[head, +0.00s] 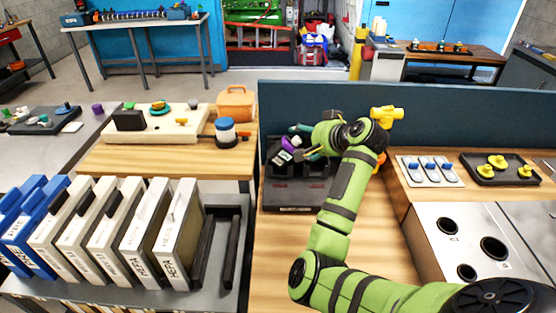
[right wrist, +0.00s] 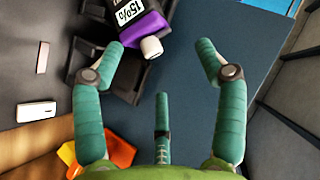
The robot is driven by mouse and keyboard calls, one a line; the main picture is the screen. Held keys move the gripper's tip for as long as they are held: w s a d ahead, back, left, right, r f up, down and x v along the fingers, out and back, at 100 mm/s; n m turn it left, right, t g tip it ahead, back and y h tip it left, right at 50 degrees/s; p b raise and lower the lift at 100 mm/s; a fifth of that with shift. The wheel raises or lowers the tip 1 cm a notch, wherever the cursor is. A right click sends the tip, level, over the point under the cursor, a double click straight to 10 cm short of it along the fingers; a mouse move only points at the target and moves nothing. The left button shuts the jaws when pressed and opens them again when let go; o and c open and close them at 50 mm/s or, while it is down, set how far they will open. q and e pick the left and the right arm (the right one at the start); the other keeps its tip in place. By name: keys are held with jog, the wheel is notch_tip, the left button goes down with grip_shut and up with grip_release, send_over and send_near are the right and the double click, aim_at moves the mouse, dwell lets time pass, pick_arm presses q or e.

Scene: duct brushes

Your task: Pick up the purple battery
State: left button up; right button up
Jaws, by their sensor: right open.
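The purple battery (head: 289,144) sits at the back of a black station (head: 290,209) on the wooden bench, against the dark blue panel. In the right wrist view the purple battery (right wrist: 150,30) shows a "15%" label and a white rounded end, at the top of the picture. My right gripper (right wrist: 160,55) is open with teal fingers spread and nothing held. The battery's white end lies just ahead, near the left fingertip; contact cannot be told. In the head view my right gripper (head: 306,142) is beside the battery, partly hidden by my green arm. My left gripper is not in view.
The blue panel (head: 440,125) stands behind the station. A yellow object (head: 386,115) and an orange one (right wrist: 107,146) are near my wrist. Trays with blue handles (head: 430,170) and yellow knobs (head: 498,170) lie right. Filter boxes (head: 140,235) stand left.

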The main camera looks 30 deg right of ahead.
aim_at(293, 147)
jog(key=w+f, duration=0.1)
jog(key=f, duration=0.1)
jog(key=w+f, duration=0.2)
jog(key=w+f+p, duration=0.1)
jog(key=w+f, duration=0.1)
jog(key=shift+a, duration=0.35)
jog(key=shift+w+f, duration=0.15)
jog(key=shift+c, duration=1.2)
jog(key=c, duration=1.1)
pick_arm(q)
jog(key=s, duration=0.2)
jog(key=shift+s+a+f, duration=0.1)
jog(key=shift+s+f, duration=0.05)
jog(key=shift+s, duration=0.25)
pick_arm(e)
jog(key=shift+c, duration=0.3)
jog(key=shift+r, duration=0.2)
